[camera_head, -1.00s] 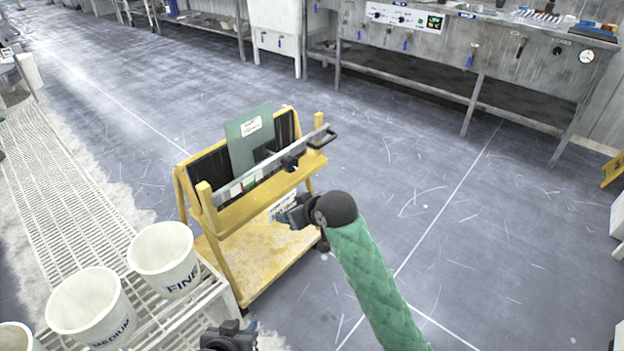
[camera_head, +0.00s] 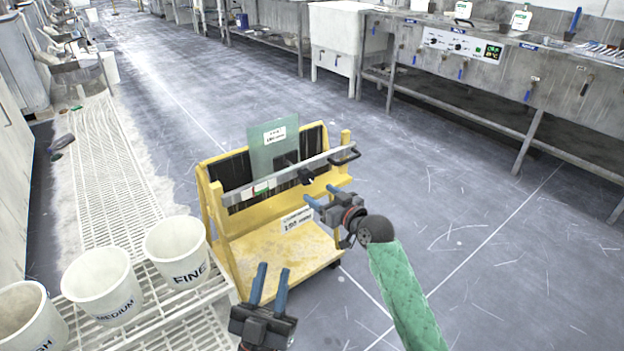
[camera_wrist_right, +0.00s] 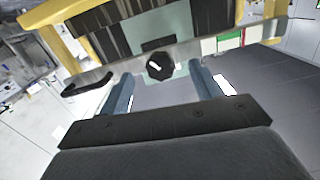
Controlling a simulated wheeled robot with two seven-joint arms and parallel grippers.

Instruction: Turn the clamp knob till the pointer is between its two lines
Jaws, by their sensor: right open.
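The clamp knob (camera_head: 306,174) is a dark round knob on the front of a grey clamp bar (camera_head: 325,163), which runs across a yellow cart. In the right wrist view the knob (camera_wrist_right: 160,66) carries a small white mark. Its two lines cannot be made out. A green plate (camera_head: 272,146) with a white label stands behind the bar. My right gripper (camera_head: 320,195) is open and empty, in front of and below the knob; in the wrist view the knob appears between its fingertips, apart from them. My left gripper (camera_head: 272,269) is open and empty, low in front of the cart.
The yellow cart (camera_head: 270,258) has a black handle (camera_head: 343,156) at the bar's right end and a red, white and green label (camera_head: 262,187). Buckets marked FINE (camera_head: 177,252) and MEDIUM (camera_head: 103,287) stand on a grating at left. Floor right of the cart is clear.

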